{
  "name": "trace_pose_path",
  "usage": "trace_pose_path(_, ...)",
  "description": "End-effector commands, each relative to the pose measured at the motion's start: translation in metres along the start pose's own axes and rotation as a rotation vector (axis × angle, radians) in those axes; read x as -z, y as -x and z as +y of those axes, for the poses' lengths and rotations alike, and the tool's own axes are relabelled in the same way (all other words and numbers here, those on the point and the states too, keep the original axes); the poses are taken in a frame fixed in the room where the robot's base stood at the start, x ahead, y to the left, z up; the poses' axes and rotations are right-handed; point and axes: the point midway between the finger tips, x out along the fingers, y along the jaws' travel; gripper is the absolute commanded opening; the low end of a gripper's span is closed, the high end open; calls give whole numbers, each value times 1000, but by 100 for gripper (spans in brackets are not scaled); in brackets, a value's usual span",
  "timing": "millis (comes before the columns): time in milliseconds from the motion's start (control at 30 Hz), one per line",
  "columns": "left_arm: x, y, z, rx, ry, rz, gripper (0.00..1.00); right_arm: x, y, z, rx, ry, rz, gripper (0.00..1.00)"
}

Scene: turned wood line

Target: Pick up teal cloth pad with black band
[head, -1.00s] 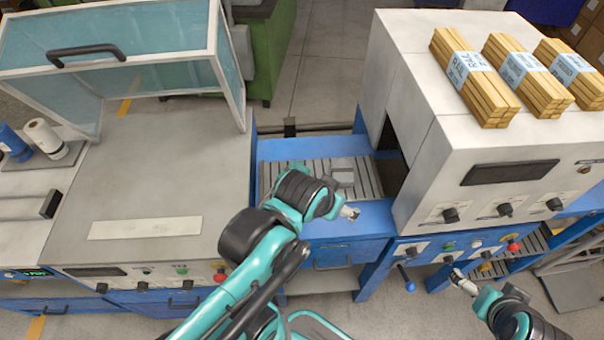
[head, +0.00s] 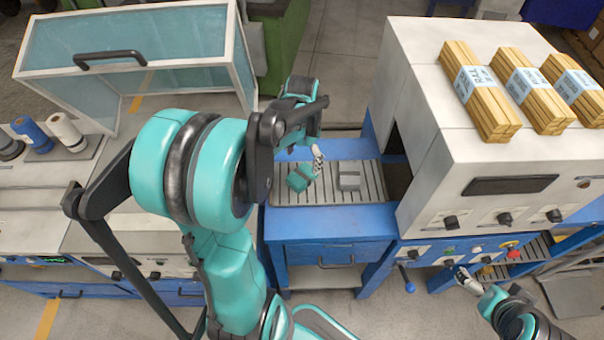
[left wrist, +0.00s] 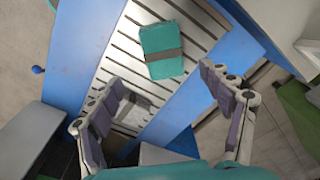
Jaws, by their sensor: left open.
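The teal cloth pad with a dark band (left wrist: 160,38) lies on the slatted bed in the left wrist view, just beyond my fingertips. My left gripper (head: 318,155) is above the bed near the pad. In the left wrist view its two fingers (left wrist: 160,77) are spread wide with nothing between them touching. My right gripper (head: 465,279) is low at the right, small, away from the pad; its opening is unclear.
The slatted bed (head: 327,195) sits in a blue frame beside a white machine (head: 430,150) with an opening facing it. Banded wood bundles (head: 480,90) lie on top. A glazed hood (head: 170,85) stands at left. The bed around the pad is mostly clear.

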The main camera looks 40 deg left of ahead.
Motion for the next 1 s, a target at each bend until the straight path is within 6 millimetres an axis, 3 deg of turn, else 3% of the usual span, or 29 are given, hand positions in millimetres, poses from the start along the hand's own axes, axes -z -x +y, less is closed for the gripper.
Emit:
trace_pose_path(200, -1, -16, -17, -23, -8, -42, 79, 1, 1, 0, 0, 0, 0, 100)
trace_pose_path(700, 2, -83, -7, -23, -8, -41, 79, -14, -19, 0, 0, 0, 0, 100)
trace_pose_path(1000, 2, -89, -7, -23, -7, -41, 79, -14, -20, 0, 0, 0, 0, 100)
